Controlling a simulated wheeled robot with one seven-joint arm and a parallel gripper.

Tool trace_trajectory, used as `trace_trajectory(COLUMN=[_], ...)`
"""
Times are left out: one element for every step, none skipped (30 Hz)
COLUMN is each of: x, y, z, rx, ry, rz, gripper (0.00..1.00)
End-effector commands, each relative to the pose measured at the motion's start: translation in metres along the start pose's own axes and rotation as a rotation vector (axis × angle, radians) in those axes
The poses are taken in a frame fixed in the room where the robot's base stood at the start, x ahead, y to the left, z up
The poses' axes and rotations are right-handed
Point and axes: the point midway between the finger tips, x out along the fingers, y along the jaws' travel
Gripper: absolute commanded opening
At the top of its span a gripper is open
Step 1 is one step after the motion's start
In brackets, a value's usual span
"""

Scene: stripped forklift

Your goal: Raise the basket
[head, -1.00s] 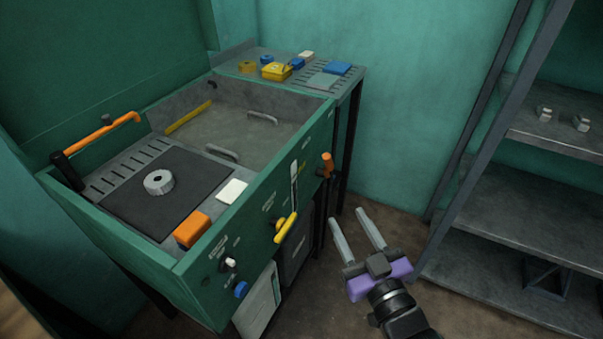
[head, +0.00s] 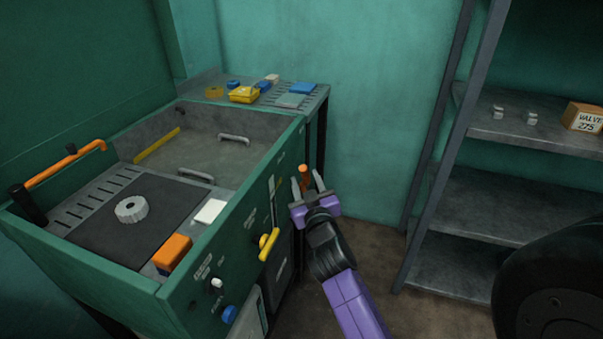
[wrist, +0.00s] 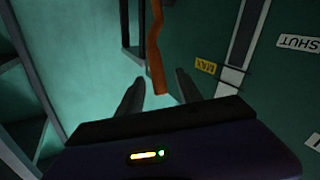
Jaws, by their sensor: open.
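In the head view, the green washing unit has a recessed grey basin (head: 195,150). Two grey handles, a near one (head: 196,176) and a far one (head: 234,138), show in the basin; the basket's own edges are hard to make out. An orange lever (head: 303,170) sticks out from the unit's front panel at its far end. My gripper (head: 307,182) is open and empty at this lever. In the wrist view, the orange lever (wrist: 157,50) hangs between the two fingers of my gripper (wrist: 158,88). I cannot tell whether they touch it.
The front panel carries a yellow handle (head: 268,244), a white knob (head: 216,283) and a blue knob (head: 228,313). MAX and SHUT labels (wrist: 298,42) show beside the lever. A grey shelf rack (head: 480,190) stands right; floor between is clear.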

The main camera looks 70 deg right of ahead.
Motion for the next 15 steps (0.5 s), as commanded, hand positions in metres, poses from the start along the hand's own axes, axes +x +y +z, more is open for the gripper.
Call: trace_trajectory(x=[0.009,0.013,0.018,0.021,0.024,0.028,0.030,0.032,0.034,0.035,0.036,0.037,0.037,0.037,0.037], y=[0.001,0.001,0.001,0.000,0.000,0.000,0.000,0.000,0.000,0.000,0.000,0.000,0.000,0.000,0.000], z=[-0.002,-0.002,-0.002,-0.001,-0.001,-0.001,-0.001,-0.001,0.000,0.000,0.000,0.000,0.000,0.000,0.000], rx=[0.000,0.000,0.000,0.000,0.000,0.000,0.000,0.000,0.000,0.001,0.001,0.001,0.001,0.001,0.001], ry=[0.002,0.001,0.002,0.002,0.001,0.001,0.002,0.001,0.000,0.000,0.000,0.000,0.000,0.000,0.000], rz=[0.001,0.001,0.001,0.000,0.000,0.000,0.000,0.000,0.000,0.000,0.000,-0.001,-0.001,-0.001,-0.001], gripper=[0.42,0.42,0.42,0.42,0.42,0.42,0.42,0.42,0.42,0.42,0.42,0.42,0.42,0.42,0.42])
